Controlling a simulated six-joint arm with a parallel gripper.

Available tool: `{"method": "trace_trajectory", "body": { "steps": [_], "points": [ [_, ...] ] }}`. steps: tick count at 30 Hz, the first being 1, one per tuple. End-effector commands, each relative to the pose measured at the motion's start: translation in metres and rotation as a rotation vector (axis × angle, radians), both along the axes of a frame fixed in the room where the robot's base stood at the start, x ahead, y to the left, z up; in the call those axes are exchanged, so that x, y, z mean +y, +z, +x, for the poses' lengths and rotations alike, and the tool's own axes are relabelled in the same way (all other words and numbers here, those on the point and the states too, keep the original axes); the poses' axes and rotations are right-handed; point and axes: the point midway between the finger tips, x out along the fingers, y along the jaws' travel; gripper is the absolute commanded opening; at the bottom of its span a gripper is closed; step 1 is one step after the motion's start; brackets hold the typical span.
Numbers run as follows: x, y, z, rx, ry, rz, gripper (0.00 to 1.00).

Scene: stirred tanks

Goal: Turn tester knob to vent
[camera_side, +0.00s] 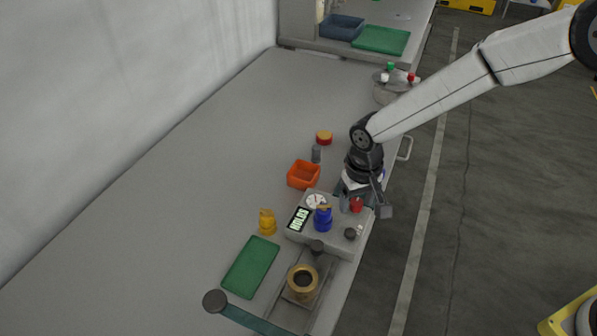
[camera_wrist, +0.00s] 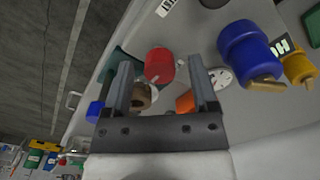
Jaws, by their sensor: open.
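The grey tester box (camera_side: 333,240) sits near the right edge of the bench, with a lit display (camera_side: 299,219) whose text is too small to read surely. On it are a red knob (camera_side: 356,205), a blue fitting (camera_side: 323,219), a white round dial (camera_side: 316,201) and a small dark knob (camera_side: 350,233). No vent mark is legible. My gripper (camera_side: 365,203) is open above the red knob. In the wrist view the red knob (camera_wrist: 159,65) shows between the spread fingers (camera_wrist: 164,80); contact cannot be told. The blue fitting (camera_wrist: 248,50) is to the right.
An orange bin (camera_side: 303,175), a yellow fitting (camera_side: 267,222) and a green mat (camera_side: 251,266) lie around the tester. A brass-coloured ring (camera_side: 302,283) stands on a fixture in front. The left of the bench is clear.

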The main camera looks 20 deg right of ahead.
Motion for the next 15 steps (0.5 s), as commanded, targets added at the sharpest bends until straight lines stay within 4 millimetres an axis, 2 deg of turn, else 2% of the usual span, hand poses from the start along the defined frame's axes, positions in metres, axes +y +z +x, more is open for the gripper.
{"method": "trace_trajectory", "body": {
  "steps": [4, 11, 15],
  "points": [
    [0.0000, 0.0001, 0.0000, 0.000, 0.000, 0.000, 0.75],
    [0.0000, 0.0002, 0.0000, 0.000, 0.000, 0.000, 0.02],
    [0.0001, 0.0003, 0.0000, 0.000, 0.000, 0.000, 0.00]
  ]
}}
